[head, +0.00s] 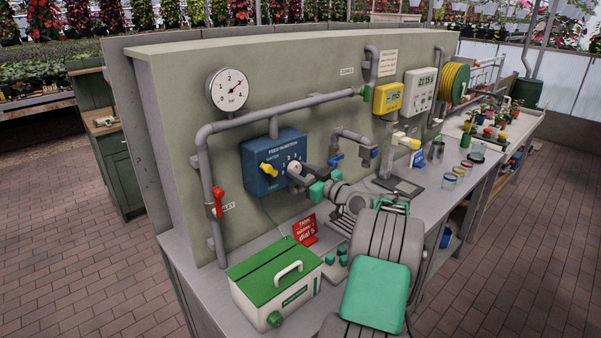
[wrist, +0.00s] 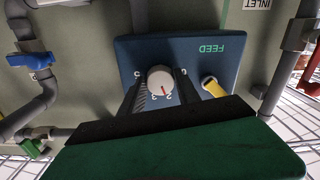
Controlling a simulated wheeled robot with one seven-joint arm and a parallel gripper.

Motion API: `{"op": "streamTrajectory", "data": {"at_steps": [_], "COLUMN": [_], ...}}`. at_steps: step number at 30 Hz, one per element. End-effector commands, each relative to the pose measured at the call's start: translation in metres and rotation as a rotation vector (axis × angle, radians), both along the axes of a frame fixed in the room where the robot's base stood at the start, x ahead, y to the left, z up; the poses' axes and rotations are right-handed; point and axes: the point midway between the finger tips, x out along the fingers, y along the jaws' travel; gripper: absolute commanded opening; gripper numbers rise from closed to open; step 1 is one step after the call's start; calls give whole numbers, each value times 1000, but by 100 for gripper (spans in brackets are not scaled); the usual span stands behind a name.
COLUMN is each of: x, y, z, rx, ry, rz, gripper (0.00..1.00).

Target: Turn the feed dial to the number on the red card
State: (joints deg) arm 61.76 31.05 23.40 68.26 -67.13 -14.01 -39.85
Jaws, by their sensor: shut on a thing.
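The blue feed injection box (head: 259,181) is fixed to the green-grey panel. Its round white feed dial (head: 294,167) is partly hidden by my gripper (head: 300,179). In the wrist view the dial (wrist: 160,79) sits between the two dark fingers of my gripper (wrist: 161,92), which are shut on it. A red mark shows on the dial's lower edge in that upside-down view, near a printed 2; I cannot tell its exact setting. The red card (head: 304,229) stands on the bench below the box and reads "dial 5" in its last line.
A yellow knob (head: 269,170) is on the box's left part, close to the dial. A red-handled valve (head: 218,201) is on the pipe at left. A green-lidded case (head: 276,284) stands on the bench below. A blue-handled tap (head: 337,160) is right of the box.

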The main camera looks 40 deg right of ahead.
Motion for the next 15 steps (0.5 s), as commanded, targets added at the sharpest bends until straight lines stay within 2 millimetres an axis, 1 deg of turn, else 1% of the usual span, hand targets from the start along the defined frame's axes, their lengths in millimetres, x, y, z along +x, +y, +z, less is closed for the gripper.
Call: {"op": "streamTrajectory", "data": {"at_steps": [1, 4, 5, 15], "x": [0, 0, 0, 0], "y": [0, 0, 0, 0], "z": [0, 0, 0, -1], "rx": [0, 0, 0, 42], "ry": [0, 0, 0, 1], "rz": [0, 0, 0, 0], "gripper": [10, 1, 0, 0]}}
